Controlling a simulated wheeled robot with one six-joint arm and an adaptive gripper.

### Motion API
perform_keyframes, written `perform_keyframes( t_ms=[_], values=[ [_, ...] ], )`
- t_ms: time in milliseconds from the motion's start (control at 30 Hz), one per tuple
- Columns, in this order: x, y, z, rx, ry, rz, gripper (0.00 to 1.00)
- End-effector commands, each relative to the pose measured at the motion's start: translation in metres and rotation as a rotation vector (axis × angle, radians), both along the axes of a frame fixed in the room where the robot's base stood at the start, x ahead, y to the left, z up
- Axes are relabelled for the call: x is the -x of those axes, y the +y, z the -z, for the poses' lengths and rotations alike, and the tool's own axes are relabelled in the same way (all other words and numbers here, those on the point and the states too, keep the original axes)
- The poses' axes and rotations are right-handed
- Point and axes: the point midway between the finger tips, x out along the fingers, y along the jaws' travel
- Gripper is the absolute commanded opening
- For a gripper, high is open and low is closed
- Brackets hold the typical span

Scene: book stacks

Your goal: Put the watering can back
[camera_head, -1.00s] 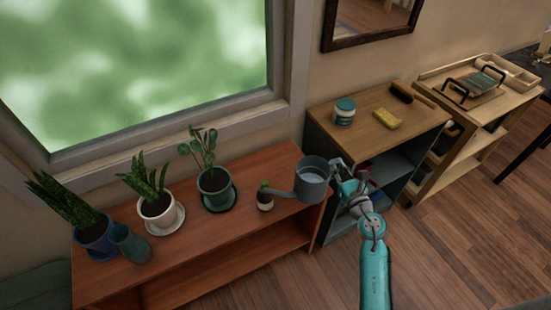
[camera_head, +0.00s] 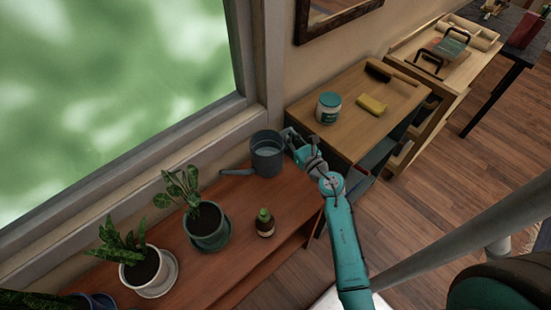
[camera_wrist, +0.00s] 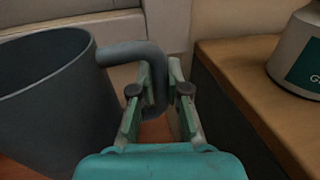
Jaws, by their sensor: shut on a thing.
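The grey watering can (camera_head: 266,158) is at the far right end of the reddish-brown plant shelf (camera_head: 240,250), near the window sill. It looks upright, with its spout pointing left. I cannot tell whether its base touches the shelf top. My gripper (camera_head: 293,140) is at the can's right side. In the wrist view my gripper (camera_wrist: 158,95) is shut on the can's curved handle (camera_wrist: 150,62), with the can's body (camera_wrist: 50,95) to the left.

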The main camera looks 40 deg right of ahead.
Motion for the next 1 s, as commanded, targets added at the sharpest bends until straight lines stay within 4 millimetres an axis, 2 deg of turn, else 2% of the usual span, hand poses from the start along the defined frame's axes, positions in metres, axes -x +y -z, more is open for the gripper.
perform_keyframes(
  t_ms=[200, 467, 700, 1000],
  values=[
    [0.0, 0.0, 0.03, -0.003, 0.0, 0.001, 0.0],
    [0.0, 0.0, 0.046, -0.002, 0.0, 0.0, 0.0],
    [0.0, 0.0, 0.073, -0.003, 0.0, 0.0, 0.0],
    [0.0, 0.0, 0.081, -0.001, -0.002, 0.001, 0.0]
  ],
)
